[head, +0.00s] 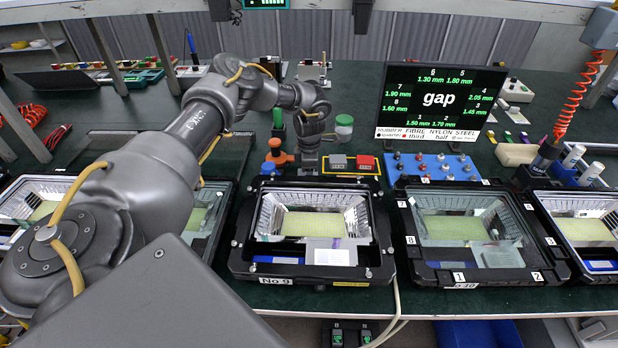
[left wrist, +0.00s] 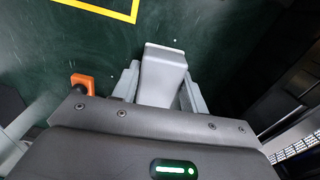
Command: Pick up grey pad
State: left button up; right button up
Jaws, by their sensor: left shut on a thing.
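My left gripper (left wrist: 160,90) is shut on a light grey, block-like piece that looks like the grey pad (left wrist: 163,72). The piece sits between the two fingers, and its far end sticks out past them over the dark green bench. In the head view my left gripper (head: 309,165) points down behind the middle housing, left of a yellow-edged tray. The held piece cannot be made out clearly there. My right gripper is not in view.
An open floodlight housing (head: 240,258) marked No 9 stands just in front of my left gripper. An orange-topped tool (head: 277,152) stands close on its left. A yellow-edged tray (head: 352,173), a blue block with pegs (head: 432,168) and a gap display (head: 440,98) are to the right.

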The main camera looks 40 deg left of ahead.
pick_arm(q)
jog(key=shift+r+b, duration=0.55)
jog(key=shift+r, duration=4.45)
